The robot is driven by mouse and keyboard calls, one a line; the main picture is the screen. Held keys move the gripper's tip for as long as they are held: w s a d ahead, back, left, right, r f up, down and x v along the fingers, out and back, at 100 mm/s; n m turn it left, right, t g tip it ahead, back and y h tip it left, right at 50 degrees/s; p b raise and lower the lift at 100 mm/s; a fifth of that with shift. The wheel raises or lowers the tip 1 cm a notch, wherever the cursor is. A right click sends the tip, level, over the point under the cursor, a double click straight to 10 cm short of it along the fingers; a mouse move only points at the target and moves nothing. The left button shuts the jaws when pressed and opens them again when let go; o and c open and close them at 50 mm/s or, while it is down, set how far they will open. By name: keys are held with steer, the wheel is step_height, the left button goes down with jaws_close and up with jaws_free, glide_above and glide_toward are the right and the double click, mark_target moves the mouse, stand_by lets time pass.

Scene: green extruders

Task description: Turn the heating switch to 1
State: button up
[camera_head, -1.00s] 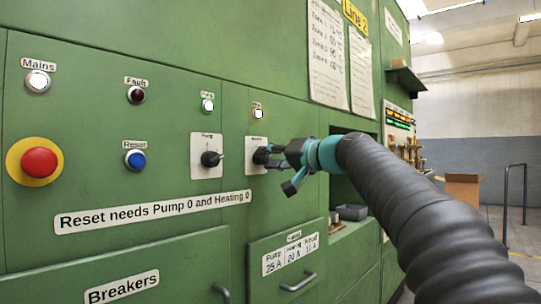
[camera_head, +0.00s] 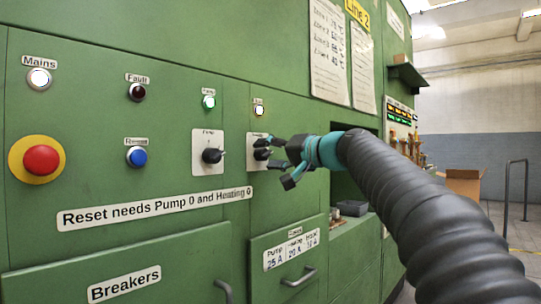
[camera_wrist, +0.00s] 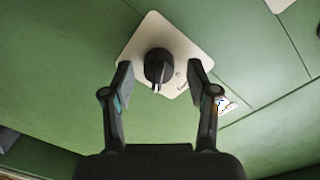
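The heating switch is a black rotary knob (camera_head: 261,154) on a white plate (camera_head: 251,162), on the green panel right of a like pump switch (camera_head: 212,155). My gripper (camera_head: 273,147) is at the heating switch from the right, fingers spread. In the wrist view the knob (camera_wrist: 158,68) shows ahead of and between the two open fingertips (camera_wrist: 160,80), with visible gaps on both sides. The fingers do not appear to touch it. The knob's exact position is too small to read in the head view.
A lit lamp (camera_head: 259,109) is above the heating switch and a green lamp (camera_head: 209,102) above the pump switch. A red emergency button (camera_head: 41,160) and blue reset button (camera_head: 137,156) are at the left. A drawer handle (camera_head: 299,277) sticks out below.

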steer(key=v, duration=1.2)
stand_by(0.4)
